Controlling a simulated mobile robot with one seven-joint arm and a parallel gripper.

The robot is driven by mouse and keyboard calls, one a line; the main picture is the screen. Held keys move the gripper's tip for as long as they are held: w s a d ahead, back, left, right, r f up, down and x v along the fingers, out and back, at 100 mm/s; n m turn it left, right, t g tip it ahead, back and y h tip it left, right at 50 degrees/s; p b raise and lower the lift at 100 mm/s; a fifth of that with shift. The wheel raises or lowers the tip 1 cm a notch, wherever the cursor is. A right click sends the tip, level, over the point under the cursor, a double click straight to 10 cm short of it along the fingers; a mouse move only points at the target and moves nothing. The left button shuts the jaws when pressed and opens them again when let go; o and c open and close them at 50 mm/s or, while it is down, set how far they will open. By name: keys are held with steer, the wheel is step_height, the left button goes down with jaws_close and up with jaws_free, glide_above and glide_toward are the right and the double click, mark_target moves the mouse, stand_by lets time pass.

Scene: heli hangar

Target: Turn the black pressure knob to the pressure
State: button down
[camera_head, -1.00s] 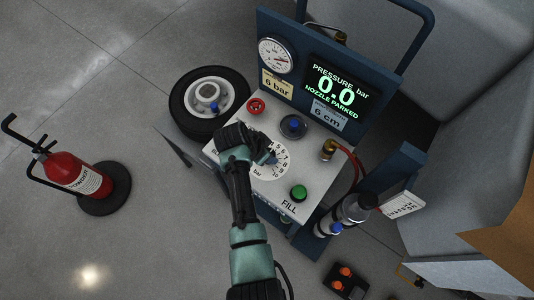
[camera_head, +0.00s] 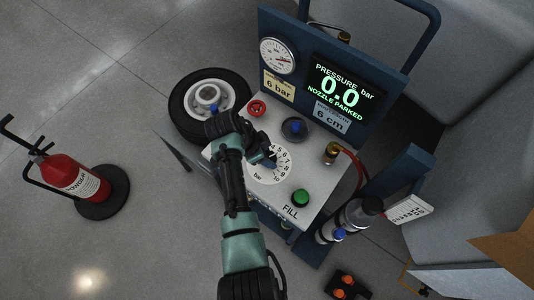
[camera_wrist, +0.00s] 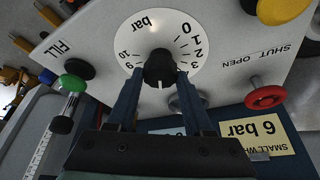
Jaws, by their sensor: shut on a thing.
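The black pressure knob (camera_wrist: 159,68) sits at the middle of a white round dial (camera_wrist: 187,57) marked "bar" with numbers 0 to 10. In the wrist view its white pointer line points down between my fingers, to the stretch between 3 and 9, whose numbers are hidden. My gripper (camera_wrist: 160,80) is shut on the knob, one finger on each side. In the head view my gripper (camera_head: 268,160) reaches the dial (camera_head: 262,178) from the left and mostly hides the knob. The display (camera_head: 340,90) reads 0.0 bar, "NOZZLE PARKED". A placard (camera_head: 278,85) reads "6 bar".
A green FILL button (camera_head: 301,198), a red valve knob (camera_head: 257,108), a blue-topped dark knob (camera_head: 294,129) and a brass fitting (camera_head: 332,152) with a red hose surround the dial. A gauge (camera_head: 277,56) stands above. A wheel (camera_head: 207,98) and fire extinguisher (camera_head: 75,178) are at left.

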steer(key=shift+c, duration=1.5)
jaws_free()
steer(key=v, duration=1.3)
steer(key=shift+p, duration=0.3)
steer(key=shift+w, duration=0.1)
